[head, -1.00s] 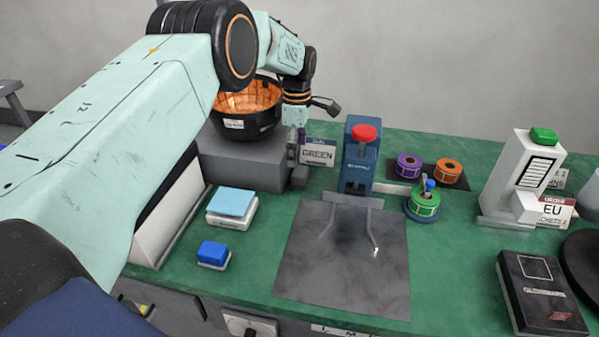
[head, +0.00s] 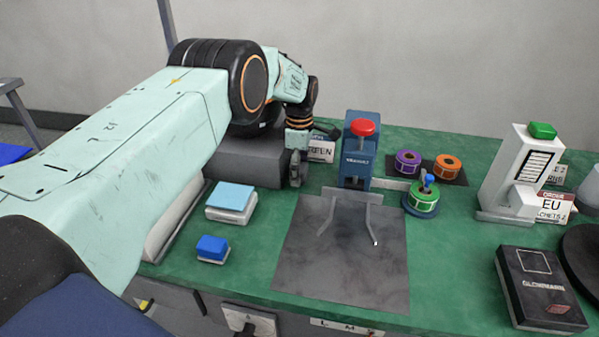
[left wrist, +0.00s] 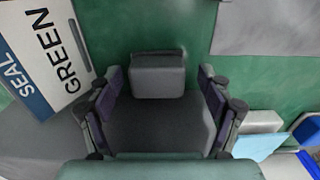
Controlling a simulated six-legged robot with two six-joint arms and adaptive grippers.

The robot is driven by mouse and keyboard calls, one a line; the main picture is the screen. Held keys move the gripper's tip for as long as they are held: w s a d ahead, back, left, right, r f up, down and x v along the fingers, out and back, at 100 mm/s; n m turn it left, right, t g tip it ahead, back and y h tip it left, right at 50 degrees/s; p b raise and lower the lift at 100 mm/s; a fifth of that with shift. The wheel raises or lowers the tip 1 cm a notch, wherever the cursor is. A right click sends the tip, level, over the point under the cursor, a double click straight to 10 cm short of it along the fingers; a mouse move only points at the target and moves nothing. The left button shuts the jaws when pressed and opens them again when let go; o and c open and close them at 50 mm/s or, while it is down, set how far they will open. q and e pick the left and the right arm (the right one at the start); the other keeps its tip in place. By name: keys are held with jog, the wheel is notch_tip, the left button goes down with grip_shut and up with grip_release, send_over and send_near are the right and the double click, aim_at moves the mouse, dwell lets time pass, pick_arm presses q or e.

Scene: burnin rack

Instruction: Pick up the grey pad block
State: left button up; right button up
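The grey pad block (left wrist: 157,82) shows in the left wrist view, between the finger ends and beside a larger dark grey surface. My left gripper (left wrist: 161,90) is open, with its two fingers spread on either side of the block and a gap at each side. In the head view the left gripper (head: 296,168) points down at the right end of the grey stand (head: 240,165); its fingers largely hide the block there. My right gripper is not in view.
A GREEN sign (head: 321,149) stands just behind the gripper, and a blue press (head: 357,165) with a red knob to its right. A light-blue pad stack (head: 231,199) and a blue-topped block (head: 212,249) lie in front.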

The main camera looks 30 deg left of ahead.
pick_arm(q)
jog(key=shift+w+a+f, duration=0.15)
jog(key=shift+w+f, duration=0.05)
jog(key=shift+c, duration=1.4)
jog(key=shift+s+r, duration=0.2)
jog(key=c, duration=0.6)
jog(key=shift+w+f, duration=0.15)
jog(key=shift+c, duration=1.2)
notch_tip(320, 180, up, 18)
jog(key=p, duration=0.2)
